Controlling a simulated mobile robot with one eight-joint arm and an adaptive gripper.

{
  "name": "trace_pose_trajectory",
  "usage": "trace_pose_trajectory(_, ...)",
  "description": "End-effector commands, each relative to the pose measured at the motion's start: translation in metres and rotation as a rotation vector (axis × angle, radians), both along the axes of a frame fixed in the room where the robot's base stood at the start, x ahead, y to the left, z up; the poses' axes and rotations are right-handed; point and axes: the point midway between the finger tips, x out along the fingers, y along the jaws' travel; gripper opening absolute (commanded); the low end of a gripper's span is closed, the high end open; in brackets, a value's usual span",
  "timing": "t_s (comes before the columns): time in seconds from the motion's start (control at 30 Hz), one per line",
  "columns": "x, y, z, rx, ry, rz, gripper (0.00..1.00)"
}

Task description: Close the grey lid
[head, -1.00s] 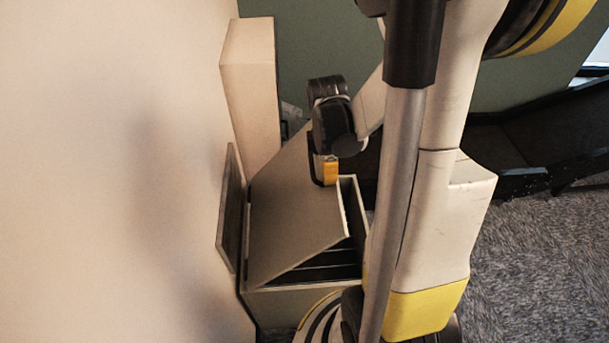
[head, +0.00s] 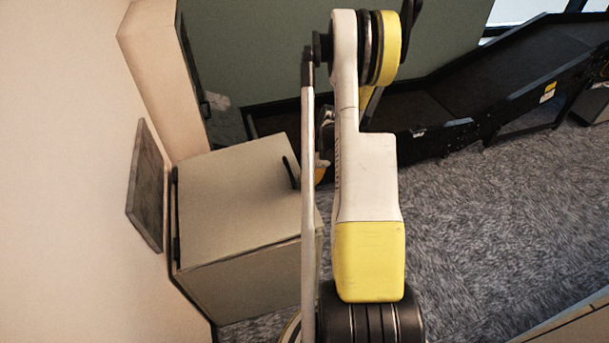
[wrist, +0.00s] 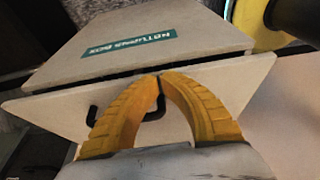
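The grey lid (head: 235,200) lies about flat over the top of the box (head: 255,285) in the head view. Its black handle (head: 290,172) is near the right edge. In the wrist view the lid (wrist: 225,90) shows as a pale strip with the handle (wrist: 152,113) on it. A dark line runs between the lid and the box face, so I cannot tell if it is fully seated. My gripper (wrist: 160,79) has its yellow fingertips together over the handle area. I see nothing clearly held between them. In the head view my arm mostly hides the gripper.
A dark panel (head: 147,187) is on the pale wall at left. A tall pale cabinet (head: 155,70) stands behind the box. A black conveyor (head: 470,105) runs along the back right. Carpet (head: 480,230) at right is clear. A teal label (wrist: 115,48) marks the box.

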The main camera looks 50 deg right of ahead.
Motion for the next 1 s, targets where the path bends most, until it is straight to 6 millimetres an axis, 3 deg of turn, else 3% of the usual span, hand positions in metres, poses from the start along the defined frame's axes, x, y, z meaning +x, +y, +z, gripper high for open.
trace_pose_trajectory(0.2,-0.001,-0.002,-0.029,0.000,0.001,0.000,0.00)
trace_pose_trajectory(0.4,-0.002,-0.002,-0.037,-0.001,0.002,0.000,0.00)
trace_pose_trajectory(0.83,-0.001,-0.002,-0.037,-0.001,0.003,0.001,0.00)
trace_pose_trajectory(1.0,0.013,0.007,-0.016,-0.001,0.002,0.003,0.00)
